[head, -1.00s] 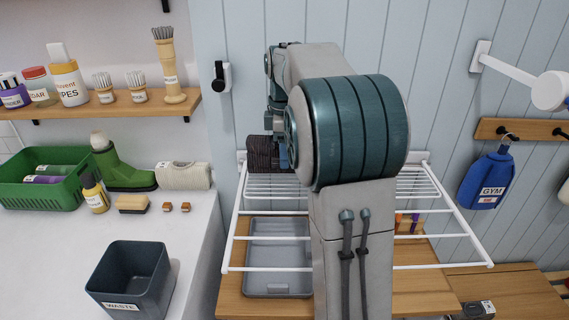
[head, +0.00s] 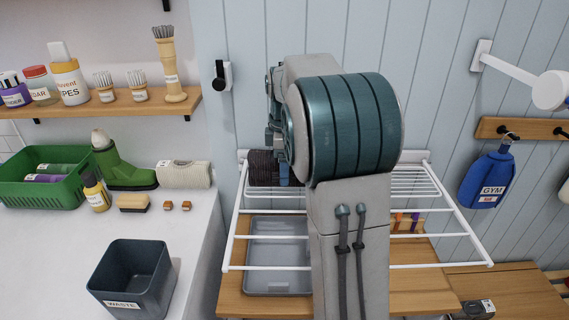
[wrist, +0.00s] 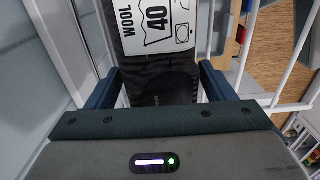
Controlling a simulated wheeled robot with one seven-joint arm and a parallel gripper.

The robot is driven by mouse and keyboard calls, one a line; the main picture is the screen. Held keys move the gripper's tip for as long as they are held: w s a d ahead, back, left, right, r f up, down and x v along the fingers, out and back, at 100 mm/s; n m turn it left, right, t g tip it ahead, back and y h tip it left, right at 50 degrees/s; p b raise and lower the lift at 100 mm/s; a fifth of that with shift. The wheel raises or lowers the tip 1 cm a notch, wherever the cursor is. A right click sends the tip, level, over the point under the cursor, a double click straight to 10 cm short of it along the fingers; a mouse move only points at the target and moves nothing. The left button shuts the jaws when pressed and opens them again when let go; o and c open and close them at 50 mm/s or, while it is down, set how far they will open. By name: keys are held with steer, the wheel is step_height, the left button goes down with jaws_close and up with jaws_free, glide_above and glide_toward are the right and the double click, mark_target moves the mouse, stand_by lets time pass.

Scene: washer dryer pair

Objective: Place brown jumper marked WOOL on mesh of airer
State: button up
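The brown jumper (head: 264,168) is a dark ribbed bundle at the back left of the white airer (head: 232,232). In the wrist view the jumper (wrist: 160,86) carries a white label reading WOOL and 40. My gripper (wrist: 160,88) has one finger on each side of the jumper, close against its edges, and appears shut on it. In the head view my arm hides most of the gripper. The jumper is at about the height of the airer's mesh (head: 415,184); I cannot tell whether it touches it.
A grey tray (head: 278,270) lies on the wooden surface (head: 420,290) beneath the airer. The waste bin (head: 130,280), green boot (head: 125,172) and green basket (head: 45,200) stand on the left counter. A blue GYM bottle (head: 487,178) hangs at right. My arm covers the airer's middle.

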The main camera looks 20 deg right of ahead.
step_height(320, 180, up, 12)
steer(key=shift+r, duration=0.15)
stand_by(0.5)
stand_by(0.3)
